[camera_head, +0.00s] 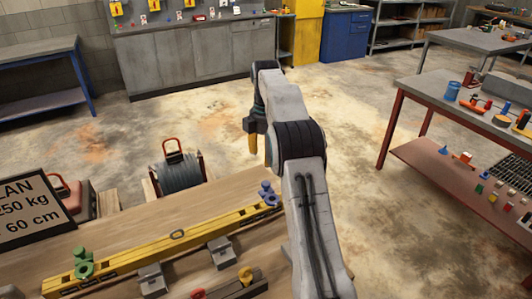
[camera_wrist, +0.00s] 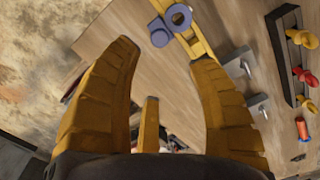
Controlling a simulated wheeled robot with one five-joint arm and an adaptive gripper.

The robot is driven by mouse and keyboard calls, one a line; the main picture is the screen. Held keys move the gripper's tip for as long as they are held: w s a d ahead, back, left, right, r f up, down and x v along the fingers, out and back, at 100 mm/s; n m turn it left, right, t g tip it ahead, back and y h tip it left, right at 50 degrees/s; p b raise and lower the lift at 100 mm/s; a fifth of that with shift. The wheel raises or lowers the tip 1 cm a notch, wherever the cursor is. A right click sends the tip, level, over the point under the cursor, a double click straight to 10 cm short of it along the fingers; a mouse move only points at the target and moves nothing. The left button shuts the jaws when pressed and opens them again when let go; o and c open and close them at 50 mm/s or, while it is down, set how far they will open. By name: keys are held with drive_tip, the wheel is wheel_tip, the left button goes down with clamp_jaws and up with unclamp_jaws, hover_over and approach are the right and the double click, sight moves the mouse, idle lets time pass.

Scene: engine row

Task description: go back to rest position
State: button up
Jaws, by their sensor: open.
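My gripper (camera_wrist: 165,55) is open, with its yellow fingers spread apart and nothing between them in the wrist view. In the head view my gripper (camera_head: 253,143) hangs from the raised, bent arm beyond the wooden bench (camera_head: 225,198), with a yellow finger pointing down. Most of the gripper is hidden there by the arm. The wrist view looks down on the wooden bench top (camera_wrist: 160,80). A blue-violet part (camera_wrist: 178,17) stands past the fingertips, apart from them; it also shows in the head view (camera_head: 268,193).
A dark sign (camera_head: 35,208) stands left. A cable reel (camera_head: 180,172) is behind the bench. A loaded table (camera_head: 470,105) stands right; open floor lies between.

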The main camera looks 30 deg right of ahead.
idle(0.3)
drive_tip(key=s+a+r+m+t, duration=0.2)
drive_tip(key=s+a+r+m, duration=0.4)
drive_tip(key=s+a+r, duration=0.55)
drive_tip(key=s+a+f+m+t, duration=0.1)
drive_tip(key=s+a+f+m, duration=0.1)
drive_tip(key=s, duration=0.9)
drive_tip(key=s+a+f+m+t, duration=0.1)
drive_tip(key=s+a+f+m, duration=0.2)
drive_tip(key=s, duration=0.7)
wheel_tip(320, 180, down, 3)
drive_tip(key=shift+s+f+m, duration=0.15)
drive_tip(key=shift+s+m, duration=0.2)
drive_tip(key=shift+m, duration=0.85)
